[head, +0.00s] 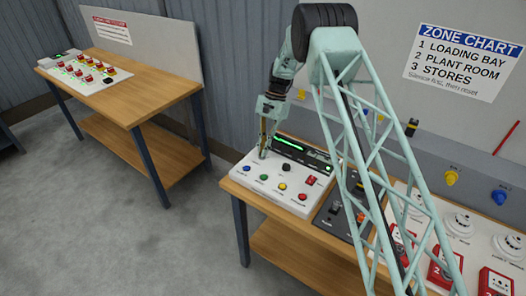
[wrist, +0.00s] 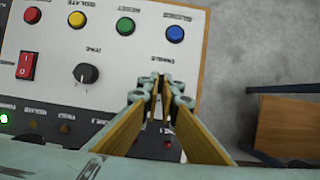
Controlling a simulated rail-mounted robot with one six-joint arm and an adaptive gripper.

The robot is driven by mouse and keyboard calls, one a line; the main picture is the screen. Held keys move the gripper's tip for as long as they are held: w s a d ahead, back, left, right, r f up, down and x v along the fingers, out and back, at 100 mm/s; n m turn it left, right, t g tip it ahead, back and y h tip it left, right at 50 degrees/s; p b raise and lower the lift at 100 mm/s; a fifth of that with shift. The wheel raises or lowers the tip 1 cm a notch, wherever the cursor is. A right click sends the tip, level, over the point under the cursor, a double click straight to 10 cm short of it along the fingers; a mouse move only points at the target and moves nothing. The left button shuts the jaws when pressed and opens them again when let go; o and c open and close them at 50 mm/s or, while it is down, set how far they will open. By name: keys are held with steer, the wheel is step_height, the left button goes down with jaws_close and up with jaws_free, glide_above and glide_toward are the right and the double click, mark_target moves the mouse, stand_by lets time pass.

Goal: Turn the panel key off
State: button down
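The white control panel (head: 285,180) lies on the wooden bench in the head view, and its face also shows in the wrist view (wrist: 45,60), with lettering upside down. My gripper (head: 263,151) points down at the left part of the panel, left of the black ZONE knob (head: 286,167). In the wrist view my gripper's (wrist: 161,82) yellow-faced fingertips are close together beside the panel's edge, right of the ZONE knob (wrist: 87,73). I cannot make out the panel key; the fingers cover that part of the panel. Whether anything is between the tips is unclear.
Blue (wrist: 175,33), green (wrist: 125,26), yellow (wrist: 77,19) and red (wrist: 32,15) buttons line the panel, with a red rocker switch (wrist: 26,70) nearby. A dark switch box (head: 340,218) stands right of the panel. Another bench (head: 140,90) is at left; grey floor lies between.

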steer(key=c, duration=2.9)
jaws_free()
steer(key=shift+r, duration=0.2)
steer(key=v, duration=1.1)
steer(key=shift+w+r, duration=0.1)
steer(key=shift+r, duration=0.2)
